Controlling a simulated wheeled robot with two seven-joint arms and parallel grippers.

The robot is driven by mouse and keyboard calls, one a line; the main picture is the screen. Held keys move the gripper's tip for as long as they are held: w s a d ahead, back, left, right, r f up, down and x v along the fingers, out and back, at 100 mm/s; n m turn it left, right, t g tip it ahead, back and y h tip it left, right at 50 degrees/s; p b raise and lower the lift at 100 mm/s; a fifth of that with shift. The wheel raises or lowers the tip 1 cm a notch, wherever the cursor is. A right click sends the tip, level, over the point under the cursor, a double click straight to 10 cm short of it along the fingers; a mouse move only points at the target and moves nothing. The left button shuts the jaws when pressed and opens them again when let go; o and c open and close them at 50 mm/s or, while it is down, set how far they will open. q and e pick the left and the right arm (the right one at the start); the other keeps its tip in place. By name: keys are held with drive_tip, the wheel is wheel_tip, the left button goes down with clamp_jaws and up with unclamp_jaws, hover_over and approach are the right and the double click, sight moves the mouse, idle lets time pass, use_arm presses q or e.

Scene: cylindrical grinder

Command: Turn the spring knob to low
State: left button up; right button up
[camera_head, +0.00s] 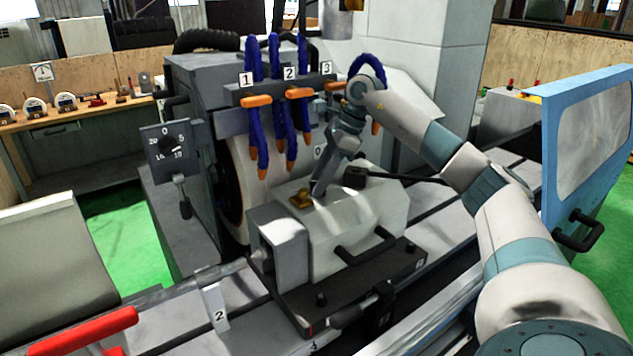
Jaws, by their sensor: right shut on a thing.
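The spring knob (300,199) looks like the small brass-coloured piece on top of the pale tailstock housing (350,225). My right gripper (317,192) reaches down from above, with its fingers shut at the knob. The fingers hide part of it, and its setting and any marks are too small to read. My left gripper is not in view.
A black ball-ended lever (355,178) stands just right of my right gripper. Blue coolant hoses (290,125) with orange valves hang behind it. A black handle (355,250) is on the housing's front. A blue-framed door (585,150) stands at the right.

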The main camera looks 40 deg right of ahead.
drive_tip(key=o, duration=0.4)
drive_tip(key=shift+f, duration=0.2)
drive_tip(key=shift+p+v, duration=2)
drive_tip(key=shift+v, duration=1.55)
drive_tip(key=shift+r, duration=0.15)
